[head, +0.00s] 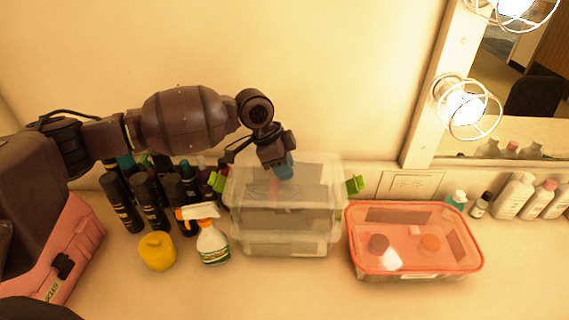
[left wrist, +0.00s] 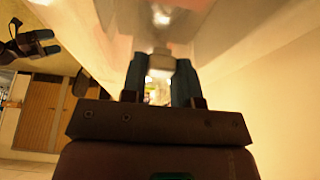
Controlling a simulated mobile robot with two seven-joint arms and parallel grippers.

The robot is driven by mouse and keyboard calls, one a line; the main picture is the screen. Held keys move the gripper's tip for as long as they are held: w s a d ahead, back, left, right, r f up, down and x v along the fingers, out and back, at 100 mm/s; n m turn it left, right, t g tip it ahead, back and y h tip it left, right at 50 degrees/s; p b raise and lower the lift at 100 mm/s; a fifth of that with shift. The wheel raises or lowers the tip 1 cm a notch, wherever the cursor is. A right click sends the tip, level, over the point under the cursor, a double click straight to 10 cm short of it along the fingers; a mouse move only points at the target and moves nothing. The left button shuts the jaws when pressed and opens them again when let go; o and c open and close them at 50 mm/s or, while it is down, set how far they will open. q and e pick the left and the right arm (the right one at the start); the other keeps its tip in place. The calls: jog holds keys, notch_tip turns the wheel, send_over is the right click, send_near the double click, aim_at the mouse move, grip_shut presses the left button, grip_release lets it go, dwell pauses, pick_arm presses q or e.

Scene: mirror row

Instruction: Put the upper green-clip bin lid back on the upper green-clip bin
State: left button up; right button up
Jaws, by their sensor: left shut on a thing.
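The upper green-clip bin (head: 255,222) is a clear box with green clips at its left and right ends. It is stacked on another clear bin on the counter. The clear lid (head: 322,172) shows as a pale sheet at the top of the upper bin; I cannot tell whether it rests on the rim or is just above it. My left gripper (head: 283,172) points down at the lid's middle and is shut on it. In the left wrist view, the fingers hold a pale grip piece (left wrist: 161,63) under the see-through sheet. My right gripper is not seen in the head view.
A red-rimmed clear box (head: 415,262) stands close on the right. A spray bottle (head: 212,243), a yellow pot (head: 156,251) and several dark bottles (head: 149,198) crowd the left. A pink case (head: 75,246) is farther left. The wall and mirror (head: 530,145) are behind.

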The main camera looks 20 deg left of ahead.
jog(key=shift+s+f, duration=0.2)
pick_arm(q)
jog(key=o, duration=1)
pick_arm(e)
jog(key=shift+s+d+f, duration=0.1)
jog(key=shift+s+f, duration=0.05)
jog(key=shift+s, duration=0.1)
pick_arm(q)
jog(key=shift+r, duration=0.2)
pick_arm(e)
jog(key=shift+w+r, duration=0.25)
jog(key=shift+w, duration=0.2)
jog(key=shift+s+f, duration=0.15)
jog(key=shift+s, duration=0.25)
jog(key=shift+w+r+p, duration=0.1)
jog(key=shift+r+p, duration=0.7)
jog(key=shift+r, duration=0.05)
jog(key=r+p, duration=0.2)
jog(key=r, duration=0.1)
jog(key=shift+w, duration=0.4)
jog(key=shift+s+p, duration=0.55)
jog(key=shift+p, duration=0.2)
pick_arm(q)
jog(key=v, duration=0.5)
jog(key=d+v, duration=0.1)
jog(key=v, duration=1)
jog(key=shift+w+d+r, duration=0.2)
jog(key=shift+d+r, duration=0.15)
jog(key=shift+d, duration=0.05)
